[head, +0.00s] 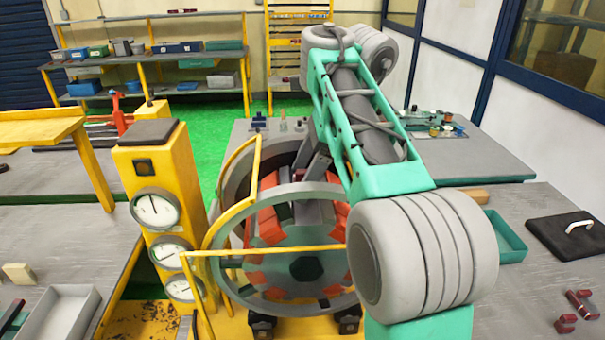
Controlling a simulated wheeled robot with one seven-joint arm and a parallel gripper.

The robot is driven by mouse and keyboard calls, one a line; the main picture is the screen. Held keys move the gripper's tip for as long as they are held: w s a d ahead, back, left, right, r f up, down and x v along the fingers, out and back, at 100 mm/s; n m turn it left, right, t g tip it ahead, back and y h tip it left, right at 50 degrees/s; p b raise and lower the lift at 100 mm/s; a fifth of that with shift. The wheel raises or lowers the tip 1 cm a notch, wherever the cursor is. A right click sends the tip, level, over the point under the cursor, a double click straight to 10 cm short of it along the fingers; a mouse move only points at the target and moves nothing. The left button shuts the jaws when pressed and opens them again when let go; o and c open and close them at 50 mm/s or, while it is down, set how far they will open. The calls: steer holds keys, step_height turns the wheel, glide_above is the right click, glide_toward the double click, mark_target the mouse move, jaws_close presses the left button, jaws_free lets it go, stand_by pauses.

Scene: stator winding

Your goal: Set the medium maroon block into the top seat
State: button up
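The stator (282,285) is a large grey ring with red-orange blocks set around its inside, standing on a yellow base in the middle of the head view. Its top, where the top seat lies, is largely covered by my teal and grey arm. My gripper (318,164) shows only as a dark grey part below the arm, at the upper part of the ring. Maroon blocks lie on the right bench: a small one (565,323) and a larger piece (583,305). I cannot tell which is the medium one.
A yellow guard rail (270,249) crosses the ring's front. A yellow post with gauges (160,215) stands close on the left. The right bench holds a teal tray (505,236) and a black board with a white handle (568,235). A grey tray (62,314) is at the lower left.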

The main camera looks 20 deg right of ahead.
steer(key=p+v, duration=0.7)
steer(key=p, duration=0.1)
steer(key=shift+r, duration=0.25)
steer(key=shift+d+r+p, duration=0.2)
steer(key=shift+p, duration=0.15)
steer(key=shift+f, duration=0.1)
stand_by(0.9)
